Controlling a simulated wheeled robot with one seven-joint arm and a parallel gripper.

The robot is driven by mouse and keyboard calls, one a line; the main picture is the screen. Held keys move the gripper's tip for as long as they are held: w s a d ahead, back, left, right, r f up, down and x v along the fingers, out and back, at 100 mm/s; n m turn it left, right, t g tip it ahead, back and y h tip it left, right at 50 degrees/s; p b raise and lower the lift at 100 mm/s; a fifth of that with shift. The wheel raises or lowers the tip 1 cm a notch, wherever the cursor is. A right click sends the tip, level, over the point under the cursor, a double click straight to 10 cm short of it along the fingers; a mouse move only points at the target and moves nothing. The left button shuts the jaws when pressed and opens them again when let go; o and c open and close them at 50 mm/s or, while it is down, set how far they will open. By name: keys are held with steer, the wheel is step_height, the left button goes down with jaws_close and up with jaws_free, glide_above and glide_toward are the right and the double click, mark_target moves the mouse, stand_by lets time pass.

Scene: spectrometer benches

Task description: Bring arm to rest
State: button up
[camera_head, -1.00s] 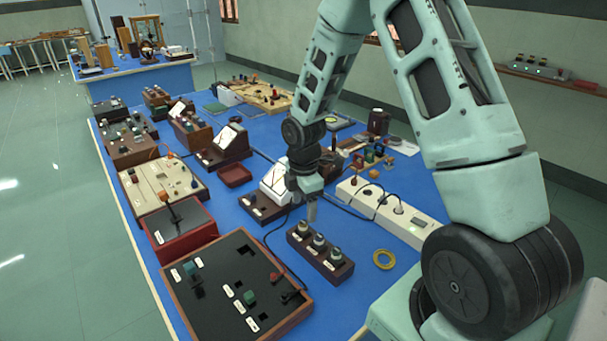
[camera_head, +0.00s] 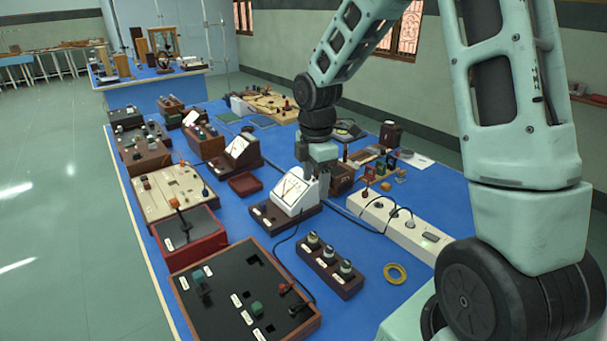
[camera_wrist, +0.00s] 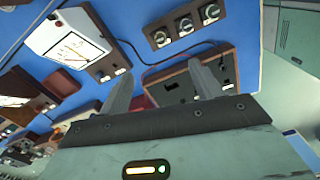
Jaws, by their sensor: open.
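My gripper shows in the wrist view (camera_wrist: 160,85), its two fingers spread apart with nothing between them. In the head view my wrist (camera_head: 320,155) is raised over the blue bench (camera_head: 235,215), just behind a white-faced analog meter (camera_head: 293,192); the fingers are hidden or too small to make out there. In the wrist view the meter (camera_wrist: 65,40) lies at upper left. A dark wooden-framed panel (camera_wrist: 170,90) appears beyond the fingertips. A block with several knobs (camera_wrist: 183,25) lies at the top.
The same knob block (camera_head: 330,265) and framed panel (camera_head: 245,297) stand at the bench's near end. A yellow ring (camera_head: 395,273) lies beside a white power strip (camera_head: 400,222). Several instrument boxes line the left side. A second bench (camera_head: 150,80) stands at the back.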

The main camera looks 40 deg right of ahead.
steer(key=shift+a, duration=0.1)
steer(key=s+a+r+m, duration=0.1)
steer(key=s+a+r, duration=0.15)
steer(key=a, duration=0.45)
steer(key=s+a+r+m, duration=0.1)
steer(key=s+a+m, duration=0.1)
steer(key=s+a, duration=0.35)
steer(key=s+a+m, duration=0.2)
steer(key=s+a, duration=0.4)
steer(key=s, duration=0.2)
steer(key=s+a+r+m, duration=0.1)
steer(key=s+a+m, duration=0.1)
steer(key=s+a, duration=0.4)
steer(key=shift+s+m+y, duration=0.3)
steer(key=shift+s+m, duration=0.1)
steer(key=shift+s, duration=0.7)
steer(key=shift+r, duration=0.1)
